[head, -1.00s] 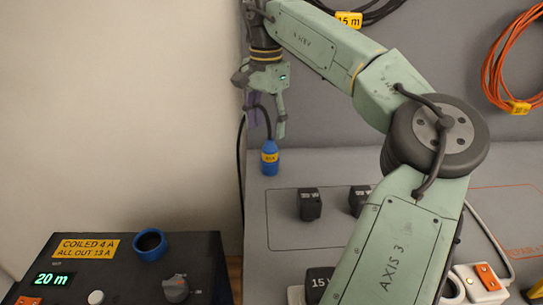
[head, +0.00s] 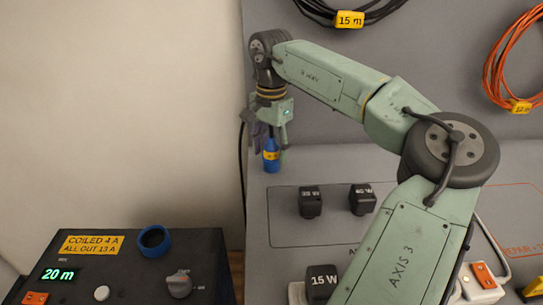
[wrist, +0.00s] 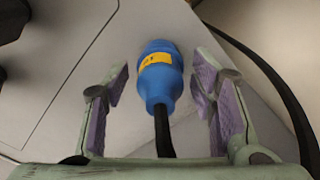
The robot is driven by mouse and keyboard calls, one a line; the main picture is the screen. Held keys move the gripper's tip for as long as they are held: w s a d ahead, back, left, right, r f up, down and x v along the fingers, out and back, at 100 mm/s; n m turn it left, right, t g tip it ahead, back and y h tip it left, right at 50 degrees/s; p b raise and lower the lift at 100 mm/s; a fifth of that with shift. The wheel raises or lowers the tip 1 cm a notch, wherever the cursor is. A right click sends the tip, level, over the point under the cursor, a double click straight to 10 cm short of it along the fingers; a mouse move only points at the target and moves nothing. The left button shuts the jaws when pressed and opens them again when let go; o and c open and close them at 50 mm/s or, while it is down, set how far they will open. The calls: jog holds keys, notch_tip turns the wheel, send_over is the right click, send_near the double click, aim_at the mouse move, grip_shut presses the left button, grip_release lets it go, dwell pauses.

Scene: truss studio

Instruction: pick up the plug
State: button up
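The blue plug (head: 270,160) with a yellow label stands at the left edge of the grey bench in the head view. In the wrist view the plug (wrist: 160,75) lies between my gripper's two purple-padded fingers, with a gap on each side. Its black cable runs from it toward the palm. My gripper (head: 270,146) is open and points down around the upper part of the plug. In the wrist view my gripper (wrist: 162,92) touches the plug with neither finger.
Two black adapters (head: 310,202) (head: 361,199) stand on the bench right of the plug. A dark control box (head: 140,280) with a blue-ringed socket (head: 154,240) is at the lower left. A black cable (wrist: 285,95) passes right of the fingers. Orange and black coils hang at the back.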

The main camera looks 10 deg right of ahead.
grip_shut()
dwell(0.4)
jog(key=shift+r, duration=0.15)
